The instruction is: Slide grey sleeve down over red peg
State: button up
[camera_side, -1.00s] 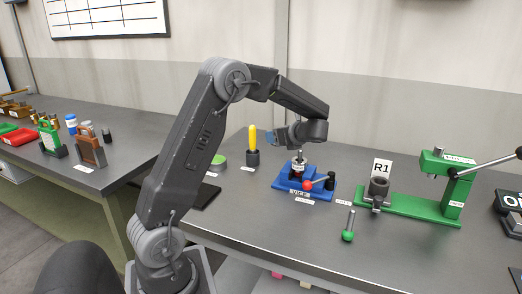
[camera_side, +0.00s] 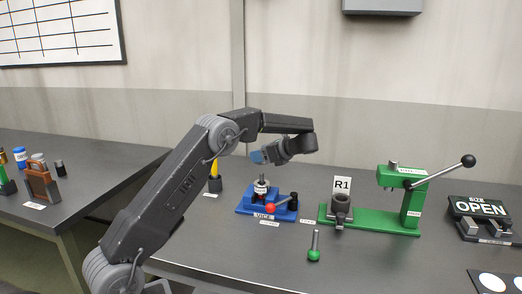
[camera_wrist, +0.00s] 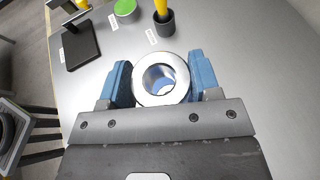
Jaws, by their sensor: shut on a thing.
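My gripper's blue fingers (camera_wrist: 158,82) are closed on the grey sleeve (camera_wrist: 139,88), a shiny metal ring seen from above in the wrist view. Something bluish shows through its bore. In the side view, my gripper (camera_side: 257,157) is in the air just above the blue vise (camera_side: 250,207); the sleeve cannot be made out there. I cannot clearly pick out the red peg. The vise lever has a red ball knob (camera_side: 270,208).
A yellow-handled tool (camera_side: 215,169) stands behind my arm.

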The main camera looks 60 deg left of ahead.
aim_at(262, 174)
jog(key=shift+f, duration=1.65)
jog(key=shift+f, duration=2.1)
dwell(0.8)
jog(key=o, duration=1.2)
